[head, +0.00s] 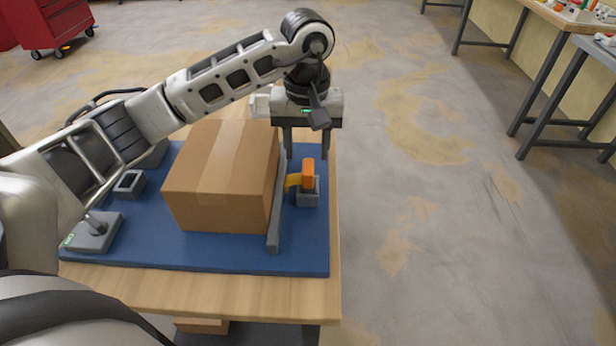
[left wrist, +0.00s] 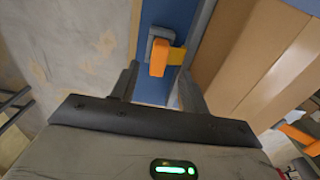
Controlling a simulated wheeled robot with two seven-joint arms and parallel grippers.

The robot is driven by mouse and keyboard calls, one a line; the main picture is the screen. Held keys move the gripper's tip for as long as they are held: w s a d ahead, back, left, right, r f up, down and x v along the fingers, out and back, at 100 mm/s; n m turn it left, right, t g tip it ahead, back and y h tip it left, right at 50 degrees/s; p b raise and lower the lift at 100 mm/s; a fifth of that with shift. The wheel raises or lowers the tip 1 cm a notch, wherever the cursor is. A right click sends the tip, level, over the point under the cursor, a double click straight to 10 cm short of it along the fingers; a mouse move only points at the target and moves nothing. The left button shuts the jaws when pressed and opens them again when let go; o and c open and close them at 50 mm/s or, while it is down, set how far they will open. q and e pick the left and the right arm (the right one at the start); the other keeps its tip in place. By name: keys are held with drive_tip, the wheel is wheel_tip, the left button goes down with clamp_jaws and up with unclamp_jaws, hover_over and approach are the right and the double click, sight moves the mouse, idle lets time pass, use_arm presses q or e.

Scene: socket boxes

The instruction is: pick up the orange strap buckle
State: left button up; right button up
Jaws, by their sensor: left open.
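The orange strap buckle (head: 308,172) sits upright on a small grey socket block (head: 308,198) near the right edge of the blue mat. A yellow strap piece (head: 292,181) sticks out from its left side toward a grey bar. My left gripper (head: 307,156) is open, pointing down, just behind and above the buckle in the head view. In the left wrist view the buckle (left wrist: 158,57) shows beyond the fingertips, roughly between the lines of the two fingers, with nothing held. My right gripper is not in view.
A closed cardboard box (head: 222,175) stands left of the buckle, with an upright grey bar (head: 275,215) along its right side. Other grey fixtures (head: 93,232) lie at the mat's left. The table's right edge is close to the buckle; open floor lies beyond.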

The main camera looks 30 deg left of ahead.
sight(308, 166)
use_arm(q)
drive_tip(key=shift+d+f+p, duration=0.1)
drive_tip(key=shift+f+p, duration=0.55)
drive_tip(key=shift+f, duration=2.25)
clamp_jaws()
